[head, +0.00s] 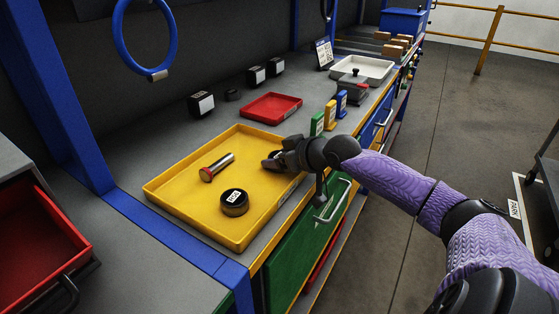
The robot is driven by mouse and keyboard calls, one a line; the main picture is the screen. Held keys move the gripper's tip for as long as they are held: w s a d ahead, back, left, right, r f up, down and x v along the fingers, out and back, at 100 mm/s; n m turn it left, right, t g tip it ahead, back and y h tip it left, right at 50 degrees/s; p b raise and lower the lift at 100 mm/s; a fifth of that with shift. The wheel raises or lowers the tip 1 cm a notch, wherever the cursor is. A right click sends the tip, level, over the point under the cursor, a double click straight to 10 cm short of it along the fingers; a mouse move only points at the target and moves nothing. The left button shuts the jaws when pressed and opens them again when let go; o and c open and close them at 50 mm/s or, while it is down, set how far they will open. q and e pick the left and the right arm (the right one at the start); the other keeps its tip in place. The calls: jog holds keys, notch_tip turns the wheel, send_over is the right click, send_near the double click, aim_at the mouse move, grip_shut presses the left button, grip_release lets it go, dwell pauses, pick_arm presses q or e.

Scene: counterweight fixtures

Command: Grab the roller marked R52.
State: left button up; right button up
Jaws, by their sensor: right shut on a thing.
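A yellow tray (168,197) lies on the workbench. Inside it is a short black roller (234,203) with a white label on top; the label's writing is too small to read surely. A metal cylinder with a red end (217,167) lies on its side behind it. My right gripper (274,160) reaches into the tray's right side and is shut on a small dark thing, mostly hidden by the fingers. I cannot see a label on that thing. My left gripper is out of view.
A red tray (271,107) sits behind the yellow one, with several black blocks to its left. Green, yellow and blue upright tags (330,115) stand close to my right wrist. A white tray (375,70) is farther back. A blue ring (173,40) hangs above.

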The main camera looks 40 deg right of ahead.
grip_shut()
